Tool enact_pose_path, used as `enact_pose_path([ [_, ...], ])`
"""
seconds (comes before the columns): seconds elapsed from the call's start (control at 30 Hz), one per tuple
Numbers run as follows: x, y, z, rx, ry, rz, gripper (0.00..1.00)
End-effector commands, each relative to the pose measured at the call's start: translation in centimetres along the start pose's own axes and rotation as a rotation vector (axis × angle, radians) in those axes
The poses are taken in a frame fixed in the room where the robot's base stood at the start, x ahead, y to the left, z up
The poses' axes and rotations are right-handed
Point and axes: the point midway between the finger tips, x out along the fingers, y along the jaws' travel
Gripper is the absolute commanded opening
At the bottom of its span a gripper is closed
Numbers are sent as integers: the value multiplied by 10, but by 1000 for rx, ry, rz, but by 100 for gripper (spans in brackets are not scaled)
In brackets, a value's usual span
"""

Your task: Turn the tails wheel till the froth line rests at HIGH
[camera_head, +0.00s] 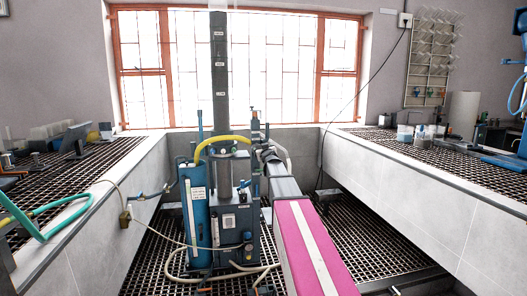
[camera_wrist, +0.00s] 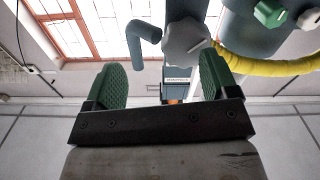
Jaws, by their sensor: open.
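A tall dark column (camera_head: 219,70) with small pale labels stands on the blue flotation machine (camera_head: 228,222). The labels are too small to read, and I cannot make out a froth line. My gripper (camera_wrist: 163,72) is open, its two green finger pads apart with nothing held between them. A grey lobed wheel (camera_wrist: 187,43), which may be the tails wheel, shows beyond the pads, nearer the right one. I cannot tell whether it touches them. In the head view my arm reaches to the machine's right side, and its end hides the wheel there.
A yellow hose (camera_head: 221,138) arches over the machine; it also shows in the wrist view (camera_wrist: 265,66). A green knob (camera_wrist: 270,12) and bent grey pipe (camera_wrist: 143,37) are near the wheel. A blue cylinder (camera_head: 196,215) stands left. Benches with grating tops flank both sides.

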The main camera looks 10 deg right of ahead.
Motion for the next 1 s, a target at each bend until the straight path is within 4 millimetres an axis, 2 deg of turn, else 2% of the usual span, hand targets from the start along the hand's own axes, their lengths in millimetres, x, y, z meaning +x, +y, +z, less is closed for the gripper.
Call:
enact_pose_path([
  [0.07, 6, 0, 0, 0, 0, 0, 80],
  [0.3, 6, 0, 0, 0, 0, 0, 80],
  [0.33, 6, 0, 0, 0, 0, 0, 77],
  [0.57, 6, 0, 0, 0, 0, 0, 2],
  [0.6, 6, 0, 0, 1, 0, 0, 0],
  [0.73, 6, 0, 0, 1, 0, 0, 1],
  [0.9, 6, 0, 0, 1, 0, 0, 56],
  [0.97, 6, 0, 0, 1, 0, 0, 76],
  [1.0, 6, 0, 0, 1, 0, 0, 80],
])
